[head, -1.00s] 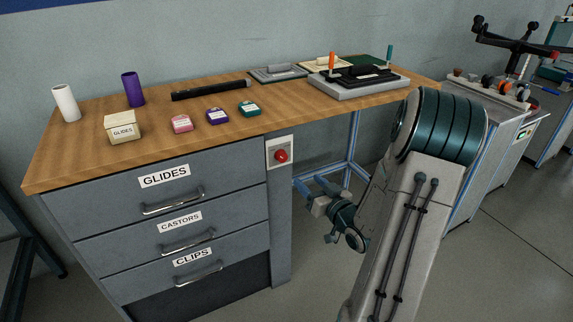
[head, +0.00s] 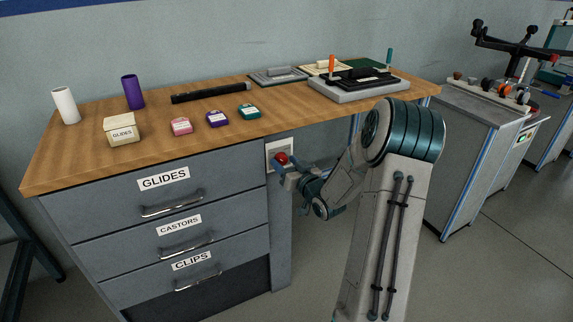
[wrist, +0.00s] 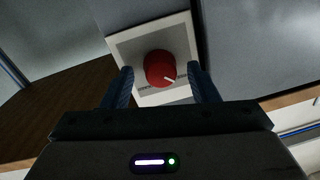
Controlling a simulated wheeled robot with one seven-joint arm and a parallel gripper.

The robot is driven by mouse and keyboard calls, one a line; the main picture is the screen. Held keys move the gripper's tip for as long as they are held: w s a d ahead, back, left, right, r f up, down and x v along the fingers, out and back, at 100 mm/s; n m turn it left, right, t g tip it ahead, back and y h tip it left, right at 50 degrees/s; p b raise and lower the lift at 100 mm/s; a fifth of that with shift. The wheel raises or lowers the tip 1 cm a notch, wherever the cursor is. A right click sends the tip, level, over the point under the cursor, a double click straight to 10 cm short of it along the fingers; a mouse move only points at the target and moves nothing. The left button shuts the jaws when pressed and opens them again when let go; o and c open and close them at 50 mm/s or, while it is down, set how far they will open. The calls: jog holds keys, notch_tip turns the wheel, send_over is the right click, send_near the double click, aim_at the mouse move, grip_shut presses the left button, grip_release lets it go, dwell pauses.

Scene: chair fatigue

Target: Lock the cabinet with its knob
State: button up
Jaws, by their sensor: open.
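The cabinet (head: 232,198) is grey with three labelled drawers, GLIDES, CASTORS and CLIPS, all looking shut. Its red knob (head: 282,158) sits on a white plate (head: 271,147) on the post right of the top drawer. In the wrist view the red knob (wrist: 160,68) has a white pointer mark toward its lower right, on the pale plate (wrist: 127,50). My gripper (head: 283,170) is at the knob in the head view. In the wrist view my gripper (wrist: 161,85) is open, with one finger on each side of the knob and gaps between. Whether the fingertips touch the plate cannot be told.
The wooden top (head: 75,160) overhangs just above the knob. It bears a GLIDES box (head: 122,130), several small labelled boxes, two cylinders, a black bar (head: 210,92) and a grey fixture (head: 345,90). Open space lies under the top, right of the cabinet.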

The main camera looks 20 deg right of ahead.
jog(key=c, duration=1)
jog(key=shift+m, duration=0.4)
jog(key=m+p, duration=0.1)
jog(key=m, duration=0.2)
jog(key=shift+m, duration=0.4)
jog(key=m+p, duration=0.1)
jog(key=m, duration=0.3)
jog(key=shift+m+t+p, duration=0.3)
jog(key=shift+m+p, duration=0.1)
jog(key=m+p, duration=0.1)
jog(key=m, duration=0.3)
jog(key=shift+m+p, duration=0.3)
jog(key=shift+m, duration=0.1)
jog(key=m+h+p, duration=0.1)
jog(key=m, duration=0.3)
jog(key=shift+a+f, duration=0.1)
jog(key=shift+m, duration=0.4)
